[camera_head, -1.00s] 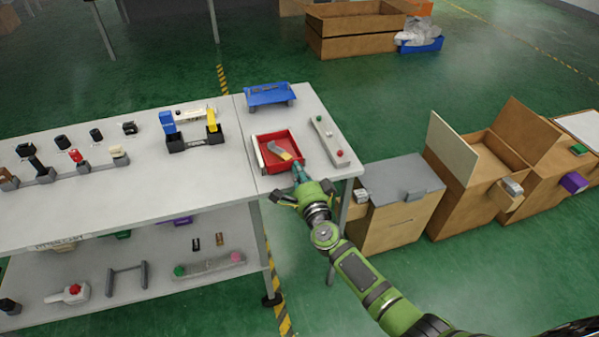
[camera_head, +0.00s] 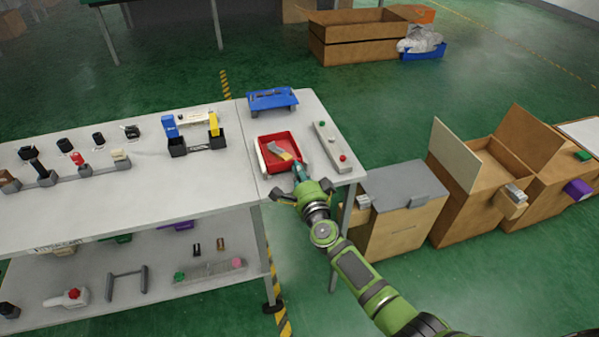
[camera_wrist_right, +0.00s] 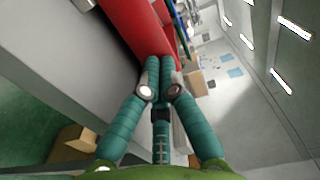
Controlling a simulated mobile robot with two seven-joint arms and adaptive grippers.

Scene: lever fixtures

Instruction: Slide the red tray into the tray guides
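The red tray (camera_head: 291,141) is a shallow open box on the right end of the table. A yellow and grey item (camera_head: 280,151) lies inside it. A pale strip (camera_head: 260,158) runs along the tray's left side and looks like a guide; I cannot make out a matching one on the right. My right gripper (camera_head: 300,167) is low at the tray's front right. In the wrist view its teal fingers (camera_wrist_right: 164,70) are together, tips against the red tray wall (camera_wrist_right: 138,25). I cannot see any of the wall held between them. My left gripper is not in view.
A blue stand (camera_head: 272,98) is behind the tray. A grey bar with green and red buttons (camera_head: 331,146) stands close on its right. A black fixture with blue and yellow parts (camera_head: 197,143) is to the left. Wooden boxes (camera_head: 399,222) stand right of the table.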

